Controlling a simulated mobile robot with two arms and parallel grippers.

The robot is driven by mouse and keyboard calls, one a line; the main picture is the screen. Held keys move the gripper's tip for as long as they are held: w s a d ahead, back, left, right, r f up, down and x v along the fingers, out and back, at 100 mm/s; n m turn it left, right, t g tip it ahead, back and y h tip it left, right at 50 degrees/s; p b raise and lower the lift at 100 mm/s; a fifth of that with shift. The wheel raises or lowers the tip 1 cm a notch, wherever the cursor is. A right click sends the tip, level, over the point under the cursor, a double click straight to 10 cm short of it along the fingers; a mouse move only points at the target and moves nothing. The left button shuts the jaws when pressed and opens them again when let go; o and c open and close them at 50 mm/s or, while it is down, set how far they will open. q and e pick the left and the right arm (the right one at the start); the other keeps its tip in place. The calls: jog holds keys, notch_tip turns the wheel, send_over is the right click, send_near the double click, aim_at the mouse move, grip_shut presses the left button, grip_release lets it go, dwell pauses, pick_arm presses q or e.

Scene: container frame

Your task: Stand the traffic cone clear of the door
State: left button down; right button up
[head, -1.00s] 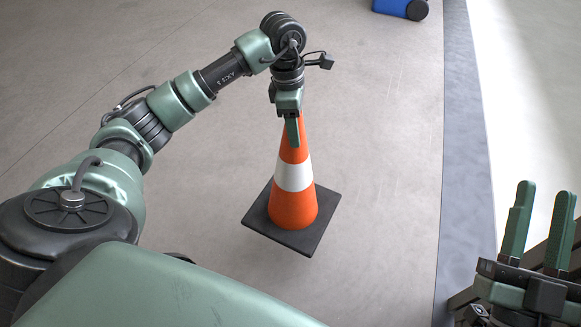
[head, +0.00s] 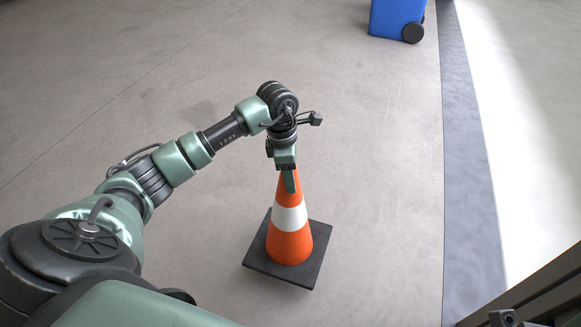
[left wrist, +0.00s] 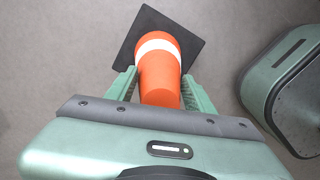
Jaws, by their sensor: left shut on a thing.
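The traffic cone (head: 289,241) is orange with a white band and a square black base. It is upright in the head view, near the middle of the floor. My left gripper (head: 290,181) is shut on the cone's top from above. In the left wrist view the cone (left wrist: 164,72) sits between the two green fingers of the left gripper (left wrist: 161,90). I cannot tell whether the base touches the floor. My right gripper's fingers are out of view. No door leaf shows.
A dark grey floor strip (head: 466,150) runs along the right, with paler floor beyond it. A blue wheeled bin (head: 392,17) stands at the top, just left of the strip. The grey floor around the cone is clear.

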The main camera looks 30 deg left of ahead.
aim_at(289, 212)
pick_arm(q)
notch_tip(289, 212, down, 8)
jog(key=b, duration=0.2)
jog(key=shift+b, duration=0.35)
jog(key=shift+w, duration=0.1)
jog(key=shift+f, duration=0.1)
jog(key=c, duration=0.6)
grip_release()
jog(key=shift+f, duration=0.1)
jog(key=shift+o, duration=0.2)
